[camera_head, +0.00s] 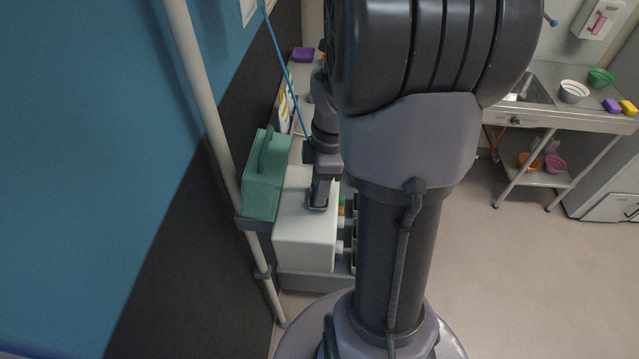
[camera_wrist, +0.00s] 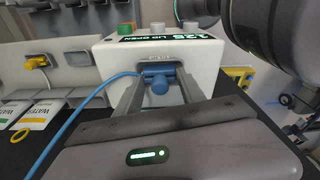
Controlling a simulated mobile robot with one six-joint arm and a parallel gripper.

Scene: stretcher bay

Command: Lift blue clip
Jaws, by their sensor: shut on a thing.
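The blue clip (camera_wrist: 159,84) shows near the middle of the wrist view, in front of a dark recess in a white box (camera_wrist: 110,62). My gripper (camera_wrist: 157,93) is shut on it, with one finger at each side. A blue cord (camera_wrist: 75,112) runs from the clip to the lower left. I cannot tell whether the clip still touches the box. In the head view the white box (camera_head: 304,240) stands left of my arm. The clip is hidden there.
A green case (camera_head: 264,178) and a pale pole (camera_head: 207,110) stand close left of the box. In the wrist view, cards (camera_wrist: 38,113) and a yellow clip (camera_wrist: 37,62) are at left. A counter with bowls (camera_head: 574,91) stands far right; open floor lies before it.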

